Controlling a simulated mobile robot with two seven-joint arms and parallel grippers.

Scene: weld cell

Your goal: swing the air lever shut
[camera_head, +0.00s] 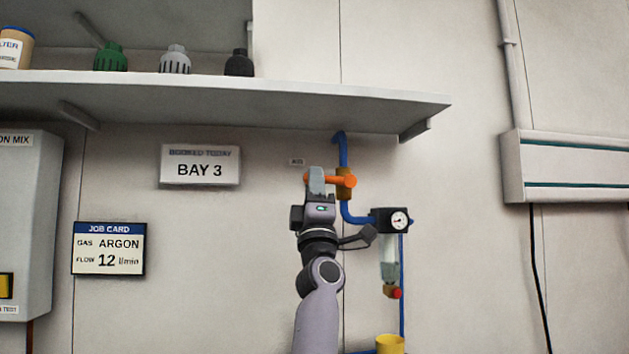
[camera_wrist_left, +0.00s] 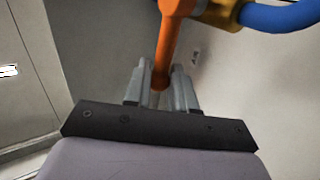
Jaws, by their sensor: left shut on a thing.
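The orange air lever (camera_head: 346,181) sits on a brass valve body (camera_head: 344,193) in a blue air pipe (camera_head: 342,150) on the wall. The lever lies roughly level, across the upright pipe, and points left. My left gripper (camera_head: 317,182) is at its left end, shut on it. In the left wrist view, the lever (camera_wrist_left: 168,45) runs down between the two grey fingers of my left gripper (camera_wrist_left: 160,88). The blue pipe (camera_wrist_left: 280,17) and the brass valve body (camera_wrist_left: 222,14) show at the top right there. My right gripper is not in view.
A regulator with a round gauge (camera_head: 398,220) and clear bowl hangs right of my wrist. A shelf (camera_head: 250,98) juts out above the valve. A small label (camera_head: 297,162) is left of the lever. A yellow cup-like thing (camera_head: 389,344) is below.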

